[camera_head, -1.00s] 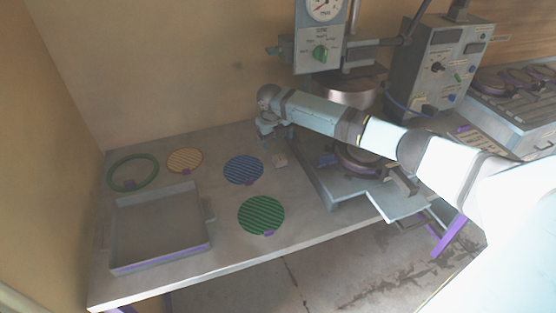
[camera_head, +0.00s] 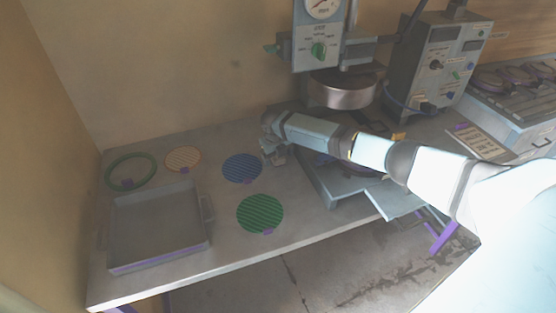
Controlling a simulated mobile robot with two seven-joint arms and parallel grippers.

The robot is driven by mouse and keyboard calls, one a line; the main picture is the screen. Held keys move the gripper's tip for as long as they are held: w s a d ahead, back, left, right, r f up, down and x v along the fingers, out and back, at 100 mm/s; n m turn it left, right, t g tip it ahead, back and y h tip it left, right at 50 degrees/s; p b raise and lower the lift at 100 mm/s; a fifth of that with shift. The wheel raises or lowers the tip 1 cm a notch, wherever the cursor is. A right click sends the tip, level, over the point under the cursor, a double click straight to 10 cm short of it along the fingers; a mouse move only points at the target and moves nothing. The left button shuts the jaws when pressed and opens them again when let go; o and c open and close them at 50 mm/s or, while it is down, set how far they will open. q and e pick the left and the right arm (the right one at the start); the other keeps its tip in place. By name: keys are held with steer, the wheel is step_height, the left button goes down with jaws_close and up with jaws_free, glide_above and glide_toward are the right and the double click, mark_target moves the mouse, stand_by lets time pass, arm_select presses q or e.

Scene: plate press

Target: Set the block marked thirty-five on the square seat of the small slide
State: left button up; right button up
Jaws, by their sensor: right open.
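My right gripper (camera_head: 275,156) is low over the table, just right of the blue ribbed disc, with its fingers pointing down. It is open. A small pale block is not clearly visible now; the gripper covers the spot where it lay, and its marking cannot be read. A flat blue-grey plate (camera_head: 396,203) juts forward at the front of the press base (camera_head: 338,187); I cannot tell whether it is the small slide, and no square seat shows clearly. My arm hides part of the press base. My left gripper is not in view.
On the table are a blue disc (camera_head: 242,168), a green disc (camera_head: 260,213), an orange disc (camera_head: 183,159), a green ring (camera_head: 131,171) and a grey tray (camera_head: 112,244). The press head (camera_head: 342,92) hangs behind my arm. A control box (camera_head: 432,65) stands right.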

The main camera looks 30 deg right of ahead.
steer(key=c, duration=1.3)
steer(key=shift+r, duration=0.55)
steer(key=shift+c, duration=1)
step_height(320, 180, up, 9)
steer(key=s+a+r+m+y+p, duration=0.1)
steer(key=s+a+r+m+p, duration=0.2)
steer(key=m, duration=0.8)
steer(key=s+a+r+m+g+y+p, duration=0.1)
steer(key=s+a+r+m+p, duration=0.3)
steer(key=s+a+r+m, duration=0.4)
steer(key=s+a+r+m+g+y+p, duration=0.1)
steer(key=s+a+r+m+p, duration=0.3)
steer(key=s+a+m, duration=0.4)
steer(key=s+r+m, duration=0.1)
steer(key=s+m, duration=0.2)
steer(key=m, duration=0.4)
steer(key=shift+r+m, duration=0.35)
steer(key=shift+m, duration=0.05)
